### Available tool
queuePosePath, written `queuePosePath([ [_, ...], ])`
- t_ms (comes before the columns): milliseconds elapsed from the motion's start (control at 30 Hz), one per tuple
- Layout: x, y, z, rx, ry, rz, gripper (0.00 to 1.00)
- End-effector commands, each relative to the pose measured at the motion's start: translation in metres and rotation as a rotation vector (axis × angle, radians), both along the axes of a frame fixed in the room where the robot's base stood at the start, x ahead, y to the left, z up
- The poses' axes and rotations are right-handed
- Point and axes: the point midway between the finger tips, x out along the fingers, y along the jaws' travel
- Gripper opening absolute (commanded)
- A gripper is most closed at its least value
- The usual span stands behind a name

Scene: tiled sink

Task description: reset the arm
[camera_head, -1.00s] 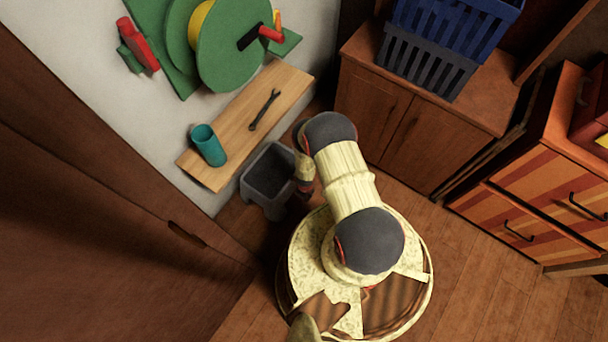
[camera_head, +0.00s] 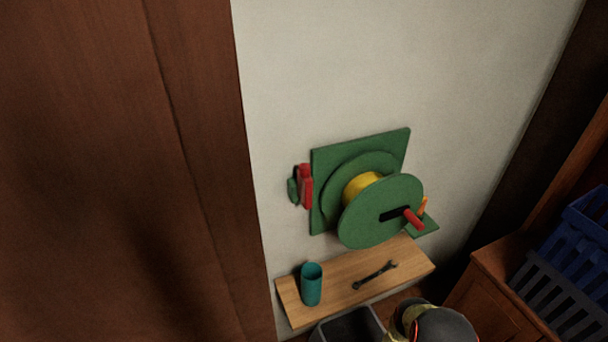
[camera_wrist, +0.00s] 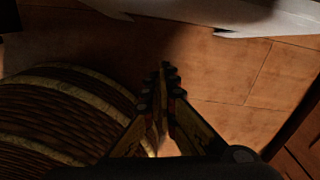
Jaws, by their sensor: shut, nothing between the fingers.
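My gripper (camera_wrist: 163,90) shows in the wrist view with its two dark fingers together and nothing between them. It points over the brown floor (camera_wrist: 225,75). In the head view only a rounded dark joint of my arm shows at the bottom edge, and my gripper is out of sight there.
A wooden shelf (camera_head: 340,296) on the pale wall holds a teal cup (camera_head: 311,285) and a wrench (camera_head: 375,275). Above it is a green reel (camera_head: 385,210). A grey bin (camera_head: 350,325) is below. Blue baskets (camera_head: 575,235) stand at right. A brown door (camera_head: 110,170) fills the left.

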Motion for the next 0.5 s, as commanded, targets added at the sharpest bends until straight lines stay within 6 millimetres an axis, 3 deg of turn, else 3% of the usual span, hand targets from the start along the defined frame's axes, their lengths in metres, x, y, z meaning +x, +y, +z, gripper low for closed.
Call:
queuePosePath([
  [267,-0.079,0.049,0.013,0.193,0.129,0.425,0.00],
  [367,-0.087,0.059,0.037,0.271,0.147,0.588,0.00],
  [500,-0.075,0.065,0.083,0.359,0.140,0.808,0.00],
])
